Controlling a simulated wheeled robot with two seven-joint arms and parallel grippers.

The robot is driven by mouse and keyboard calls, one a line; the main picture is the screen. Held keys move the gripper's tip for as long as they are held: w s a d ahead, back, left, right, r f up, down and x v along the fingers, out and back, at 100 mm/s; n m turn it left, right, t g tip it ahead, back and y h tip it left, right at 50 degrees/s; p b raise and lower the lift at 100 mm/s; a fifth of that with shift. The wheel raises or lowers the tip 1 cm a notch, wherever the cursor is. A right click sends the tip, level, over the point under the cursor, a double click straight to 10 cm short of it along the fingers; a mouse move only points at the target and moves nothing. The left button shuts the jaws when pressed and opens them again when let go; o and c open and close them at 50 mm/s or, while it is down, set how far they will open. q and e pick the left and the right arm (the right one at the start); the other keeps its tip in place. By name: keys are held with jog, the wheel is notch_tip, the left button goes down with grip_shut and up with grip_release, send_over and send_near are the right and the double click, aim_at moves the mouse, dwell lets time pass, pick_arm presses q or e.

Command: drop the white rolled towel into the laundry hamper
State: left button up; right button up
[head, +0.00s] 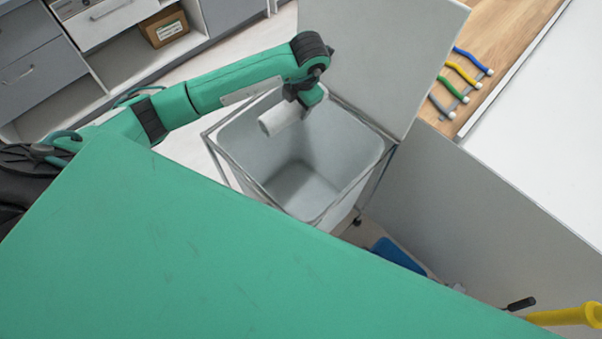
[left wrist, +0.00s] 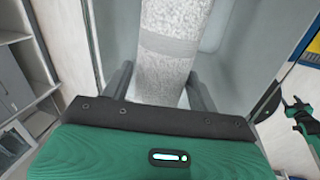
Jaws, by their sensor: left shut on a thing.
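The white rolled towel (head: 279,119) is held in my left gripper (head: 303,99), over the far left part of the hamper's opening. In the left wrist view the towel (left wrist: 167,45) sits between the two dark fingers of the gripper (left wrist: 160,88), which are shut on it. The hamper's visible inside is empty.
A wooden surface with several coloured-handled brushes (head: 465,70) and a white counter (head: 540,130) lie to the right. Grey drawers (head: 30,70) and a shelf with a cardboard box (head: 165,27) stand at the upper left. A blue item (head: 398,255) lies on the floor beside the hamper.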

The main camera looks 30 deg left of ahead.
pick_arm(q)
jog(key=shift+a+n, duration=0.1)
jog(key=shift+n, duration=0.3)
jog(key=shift+f, duration=0.3)
jog(key=b+x, duration=0.1)
jog(key=x, duration=0.1)
jog(key=d+b+x, duration=0.1)
jog(key=b+x, duration=0.1)
jog(key=shift+s+f, duration=0.15)
jog(key=shift+f, duration=0.6)
jog(key=o, duration=0.9)
jog(key=shift+o, duration=1.1)
pick_arm(e)
jog(key=f, duration=0.1)
jog(key=w+f, duration=0.1)
jog(key=f, duration=0.1)
